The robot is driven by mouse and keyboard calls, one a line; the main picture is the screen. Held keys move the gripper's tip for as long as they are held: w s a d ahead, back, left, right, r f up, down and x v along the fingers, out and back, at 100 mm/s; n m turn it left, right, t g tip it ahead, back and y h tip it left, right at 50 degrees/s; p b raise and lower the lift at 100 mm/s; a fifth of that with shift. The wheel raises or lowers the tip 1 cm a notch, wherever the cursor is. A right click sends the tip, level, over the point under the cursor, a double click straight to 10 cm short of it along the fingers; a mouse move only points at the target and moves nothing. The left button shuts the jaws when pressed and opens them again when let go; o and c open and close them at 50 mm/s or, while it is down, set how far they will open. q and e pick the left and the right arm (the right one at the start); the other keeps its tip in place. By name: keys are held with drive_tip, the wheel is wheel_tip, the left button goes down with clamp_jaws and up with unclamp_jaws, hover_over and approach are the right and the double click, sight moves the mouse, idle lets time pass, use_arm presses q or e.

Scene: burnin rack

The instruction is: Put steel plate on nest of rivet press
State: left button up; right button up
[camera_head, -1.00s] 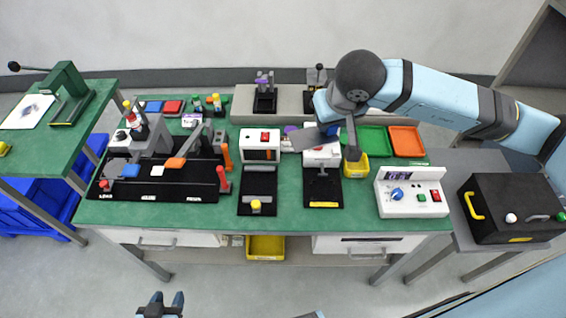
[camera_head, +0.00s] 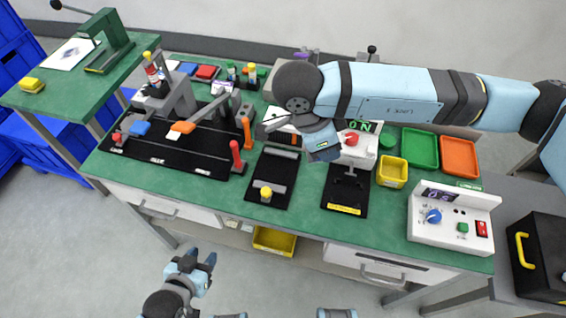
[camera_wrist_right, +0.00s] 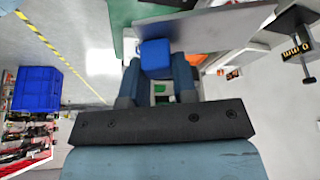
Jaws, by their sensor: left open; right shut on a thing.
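My right gripper (camera_wrist_right: 157,72) is shut on a blue block (camera_wrist_right: 154,52) that lies against a flat grey steel plate (camera_wrist_right: 215,27), seen in the right wrist view. In the head view only an edge of the plate (camera_head: 274,121) shows, left of my right wrist, above the main bench; the fingers are hidden there. My left gripper (camera_head: 200,263) is open and empty, low in front of the bench. A green lever press (camera_head: 112,42), possibly the rivet press, stands on the side table at upper left. I cannot make out its nest.
The main bench (camera_head: 213,186) carries a black fixture board (camera_head: 190,150) with upright levers, black stations, a white control box (camera_head: 450,220), and green (camera_head: 420,148) and orange (camera_head: 459,156) trays. A white sheet (camera_head: 75,53) and yellow block (camera_head: 33,85) lie on the side table.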

sight(312, 161)
drive_tip(key=a+f+m, duration=0.1)
drive_tip(key=a+f+m+g+b, duration=0.1)
drive_tip(key=m, duration=0.1)
drive_tip(key=shift+s+a, duration=0.1)
drive_tip(key=shift+s, duration=0.3)
drive_tip(key=shift+s+a+f+m+g+b, duration=0.25)
drive_tip(key=shift+a+m+g+b, duration=0.2)
drive_tip(key=shift+m, duration=0.35)
wheel_tip(312, 161, down, 14)
drive_tip(key=shift+f+b, duration=0.25)
drive_tip(key=shift+b, duration=0.1)
wheel_tip(312, 161, down, 4)
drive_tip(key=shift+f, duration=0.6)
use_arm(q)
drive_tip(key=f, duration=0.3)
drive_tip(key=shift+w+d, duration=0.2)
